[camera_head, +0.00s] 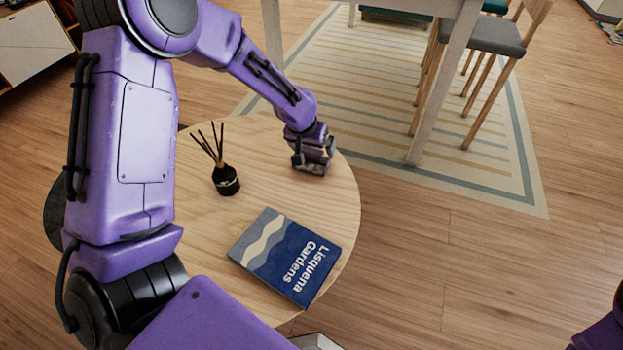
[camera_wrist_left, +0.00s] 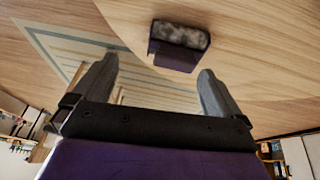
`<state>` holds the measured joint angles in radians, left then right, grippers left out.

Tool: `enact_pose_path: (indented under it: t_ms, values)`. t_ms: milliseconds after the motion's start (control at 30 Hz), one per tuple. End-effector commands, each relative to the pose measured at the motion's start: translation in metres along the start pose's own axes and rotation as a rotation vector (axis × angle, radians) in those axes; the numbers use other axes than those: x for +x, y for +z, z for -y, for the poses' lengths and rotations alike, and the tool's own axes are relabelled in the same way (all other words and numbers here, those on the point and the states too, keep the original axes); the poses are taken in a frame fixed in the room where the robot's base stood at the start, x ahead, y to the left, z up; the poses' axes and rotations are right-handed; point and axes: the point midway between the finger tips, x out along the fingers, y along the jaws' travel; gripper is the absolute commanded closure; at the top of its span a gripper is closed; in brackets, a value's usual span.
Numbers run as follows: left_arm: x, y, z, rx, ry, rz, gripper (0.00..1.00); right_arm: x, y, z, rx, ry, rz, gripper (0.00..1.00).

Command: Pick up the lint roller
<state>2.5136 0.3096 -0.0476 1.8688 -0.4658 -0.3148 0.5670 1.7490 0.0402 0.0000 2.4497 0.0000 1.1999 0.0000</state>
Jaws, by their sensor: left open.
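My left gripper (camera_head: 313,160) is low over the far right part of the round table in the head view. In the left wrist view the gripper (camera_wrist_left: 157,68) is open, its two grey fingers apart with nothing between them. No contact shows. In the head view the gripper mostly or wholly hides it. My right gripper is out of view; only a bit of purple arm shows at the lower right.
The round wooden table (camera_head: 300,208) also bears a black reed diffuser (camera_head: 226,181) with upright sticks and a blue book (camera_head: 285,257) near the front. A white table leg (camera_head: 440,95), a grey-seated chair (camera_head: 485,35) and a striped rug (camera_head: 345,85) are beyond.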

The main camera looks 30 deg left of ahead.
Motion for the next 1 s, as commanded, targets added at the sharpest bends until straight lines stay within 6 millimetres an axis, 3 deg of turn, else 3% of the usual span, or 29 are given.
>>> enact_pose_path:
  t_ms: [33,100,200,733,1000]
  values:
    - [0.011,-0.006,0.008,0.009,-0.02,-0.015,0.0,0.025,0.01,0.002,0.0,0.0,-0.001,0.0]
    - [0.004,-0.017,0.016,0.021,-0.048,-0.022,0.0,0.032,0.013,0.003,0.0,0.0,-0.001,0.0]
    - [0.005,-0.023,0.022,0.028,-0.068,-0.022,0.0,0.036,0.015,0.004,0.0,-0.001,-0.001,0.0]
    - [0.09,-0.027,0.031,0.029,-0.069,-0.018,0.0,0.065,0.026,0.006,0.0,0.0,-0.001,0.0]
    - [0.098,-0.029,0.031,0.031,-0.069,-0.02,0.0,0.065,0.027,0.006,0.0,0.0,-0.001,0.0]
